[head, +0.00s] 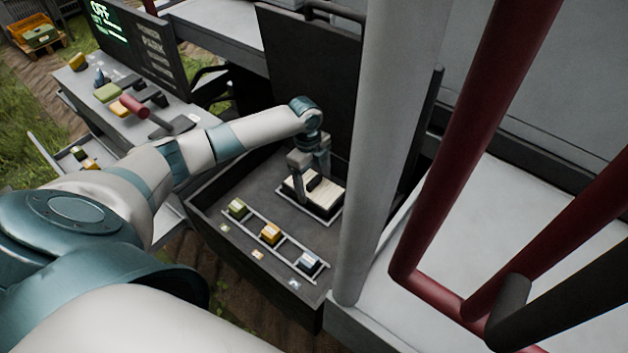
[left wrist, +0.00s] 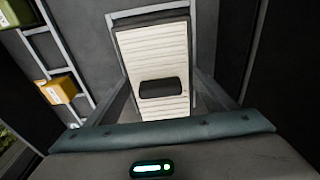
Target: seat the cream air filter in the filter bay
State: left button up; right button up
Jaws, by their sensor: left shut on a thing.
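The cream air filter (head: 327,195) is a ribbed, pale rectangular block with a black grip (left wrist: 160,89) across it. It also shows in the left wrist view (left wrist: 153,50). My left gripper (head: 311,180) is shut on the filter from above, one finger at each side in the left wrist view (left wrist: 160,84). The filter is at the light-rimmed filter bay (head: 323,219) in the dark tray, roughly lined up with its rim. A dark strip shows at the filter's far end. I cannot tell how deep it sits. My right gripper is out of view.
A rack (head: 252,219) beside the bay holds a green, a yellow and a pale block. A grey post (head: 380,150) stands close to the right of the bay. A dark panel (head: 305,75) rises behind it. A console with a red-handled lever (head: 133,106) is at left.

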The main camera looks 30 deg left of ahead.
pick_arm(q)
jog(key=shift+f, duration=0.45)
dwell(0.4)
jog(key=o, duration=1.2)
jog(key=shift+f, duration=0.1)
jog(key=shift+r+p, duration=3.15)
jog(key=shift+r, duration=0.4)
